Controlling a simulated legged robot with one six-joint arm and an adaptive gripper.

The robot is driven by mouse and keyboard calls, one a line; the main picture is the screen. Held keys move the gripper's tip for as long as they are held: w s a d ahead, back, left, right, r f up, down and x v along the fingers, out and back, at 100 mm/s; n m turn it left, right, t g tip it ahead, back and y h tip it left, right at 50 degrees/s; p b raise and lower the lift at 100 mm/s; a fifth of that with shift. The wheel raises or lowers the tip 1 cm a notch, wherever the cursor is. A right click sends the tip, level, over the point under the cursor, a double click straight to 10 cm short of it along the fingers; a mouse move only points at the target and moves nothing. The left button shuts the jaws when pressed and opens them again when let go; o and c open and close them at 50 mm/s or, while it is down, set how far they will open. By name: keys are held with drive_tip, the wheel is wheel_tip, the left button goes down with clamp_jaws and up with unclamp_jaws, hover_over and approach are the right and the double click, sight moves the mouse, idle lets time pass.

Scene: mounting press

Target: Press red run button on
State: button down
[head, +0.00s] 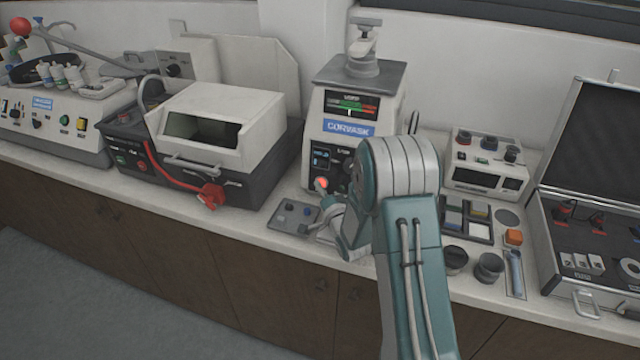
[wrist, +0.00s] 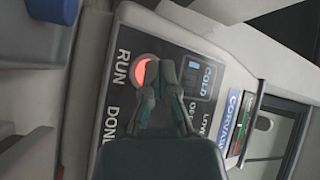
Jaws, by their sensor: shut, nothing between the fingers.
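The red run button (head: 321,183) is on the lower left of the front panel of the mounting press (head: 317,125). It glows red-orange in both views. In the wrist view the button (wrist: 141,72) sits beside the printed word RUN, and its right part is covered by a finger. My gripper (wrist: 165,76) is shut and empty, with its fingertips at the button's right edge in that view. I cannot tell whether they touch it. In the head view my arm hides much of the panel's lower right.
A white-lidded machine with a red handle (head: 208,196) stands to the left. A small control box (head: 487,165), dark cups (head: 489,268) and an open case (head: 590,235) are to the right.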

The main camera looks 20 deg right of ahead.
drive_tip(key=shift+s+a+r, duration=0.1)
drive_tip(key=shift+s+a, duration=0.15)
drive_tip(key=shift+s, duration=0.1)
drive_tip(key=shift+s+a+r, duration=0.2)
drive_tip(key=shift+s+a, duration=0.35)
drive_tip(key=shift+s, duration=0.25)
drive_tip(key=shift+s+a+r, duration=0.15)
drive_tip(key=shift+s+a, duration=0.4)
drive_tip(key=shift+s, duration=0.3)
drive_tip(key=shift+s+a+r, duration=0.2)
drive_tip(key=shift+s+a, duration=0.35)
drive_tip(key=shift+s, duration=0.25)
